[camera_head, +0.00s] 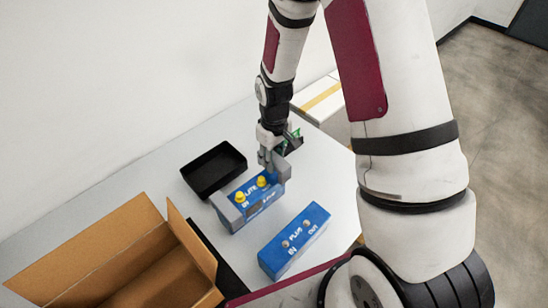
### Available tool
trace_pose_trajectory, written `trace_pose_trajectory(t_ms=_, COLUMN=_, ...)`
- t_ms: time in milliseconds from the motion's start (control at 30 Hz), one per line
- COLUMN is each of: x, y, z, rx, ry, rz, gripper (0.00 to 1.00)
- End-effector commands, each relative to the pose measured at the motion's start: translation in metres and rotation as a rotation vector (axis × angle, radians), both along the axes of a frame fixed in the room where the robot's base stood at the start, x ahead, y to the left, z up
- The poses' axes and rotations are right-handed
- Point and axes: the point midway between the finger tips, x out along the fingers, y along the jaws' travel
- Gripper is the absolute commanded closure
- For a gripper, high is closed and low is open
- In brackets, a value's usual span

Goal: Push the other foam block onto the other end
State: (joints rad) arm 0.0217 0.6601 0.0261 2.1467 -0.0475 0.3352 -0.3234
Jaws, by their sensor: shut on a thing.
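A blue analyser (262,203) marked "LITE" and "IN", with two yellow caps on top, lies on the table in the middle of the head view. A grey foam block (227,212) is around its left end. My gripper (266,163) points down at the analyser's right end and is shut on the other grey foam block (283,167). That block is at the right end, touching or very close to it. The fingers partly hide it, so I cannot tell how far it is seated.
A second blue analyser (294,241) marked "PLUS" lies in front, to the right. A black tray (191,179) is behind, to the left. An open cardboard box (88,243) fills the lower left. A closed taped box (331,110) stands at the back right.

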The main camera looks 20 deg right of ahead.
Motion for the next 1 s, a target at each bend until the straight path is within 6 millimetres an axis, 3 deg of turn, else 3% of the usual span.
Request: trace_pose_trajectory(t_ms=1000, x=0.0, y=0.0, z=-0.011, rx=0.0, ry=0.0, rz=0.0, gripper=0.87)
